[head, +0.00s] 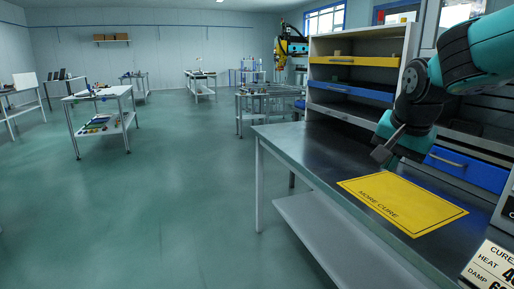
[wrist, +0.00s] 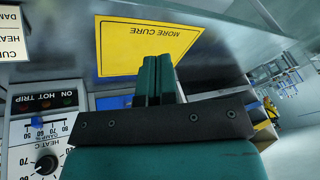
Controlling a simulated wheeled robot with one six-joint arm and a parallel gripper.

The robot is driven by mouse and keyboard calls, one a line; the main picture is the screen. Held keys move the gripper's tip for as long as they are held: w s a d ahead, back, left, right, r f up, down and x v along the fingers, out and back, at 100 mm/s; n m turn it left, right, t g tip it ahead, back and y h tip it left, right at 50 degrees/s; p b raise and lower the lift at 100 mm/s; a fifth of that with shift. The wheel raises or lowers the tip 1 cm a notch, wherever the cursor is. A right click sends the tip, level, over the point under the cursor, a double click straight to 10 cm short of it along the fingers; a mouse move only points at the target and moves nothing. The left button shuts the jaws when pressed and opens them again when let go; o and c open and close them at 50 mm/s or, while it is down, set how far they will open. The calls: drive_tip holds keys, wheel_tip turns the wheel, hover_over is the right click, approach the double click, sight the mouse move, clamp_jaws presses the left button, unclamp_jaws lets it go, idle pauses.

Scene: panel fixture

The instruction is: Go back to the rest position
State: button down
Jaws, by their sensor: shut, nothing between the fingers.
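My gripper (head: 387,148) hangs over the dark metal bench (head: 300,145) at the right of the head view, above the far edge of the yellow "MORE CURE" mat (head: 403,205). In the wrist view my gripper (wrist: 154,60) has its two green fingers together, with nothing between them. The mat also shows upside down in the wrist view (wrist: 120,50), past the fingertips. The mat is bare in both views. My teal and black arm comes in from the upper right of the head view and hides part of the cabinet.
A cabinet with a yellow drawer (head: 355,61) and blue drawers (head: 350,89) stands behind the bench. A control panel (wrist: 42,150) with a dial is close by in the wrist view. A sign (head: 493,265) stands at lower right. Open green floor (head: 140,210) lies left.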

drive_tip(key=s+a+f+n+g+y, duration=0.2)
drive_tip(key=s+a+n, duration=0.3)
drive_tip(key=s, duration=0.4)
drive_tip(key=s+a+f+n+g+y, duration=0.15)
drive_tip(key=s+a+n, duration=0.3)
drive_tip(key=s, duration=0.45)
drive_tip(key=s+a+f+n+g+y, duration=0.1)
drive_tip(key=s+a+f+n, duration=0.1)
drive_tip(key=s+a+n, duration=0.5)
drive_tip(key=d+r+m+p, duration=0.1)
drive_tip(key=d+r+p, duration=0.2)
drive_tip(key=r+p, duration=1.1)
drive_tip(key=shift+s+r+p, duration=0.3)
drive_tip(key=shift+s+p, duration=0.15)
drive_tip(key=shift+m, duration=0.25)
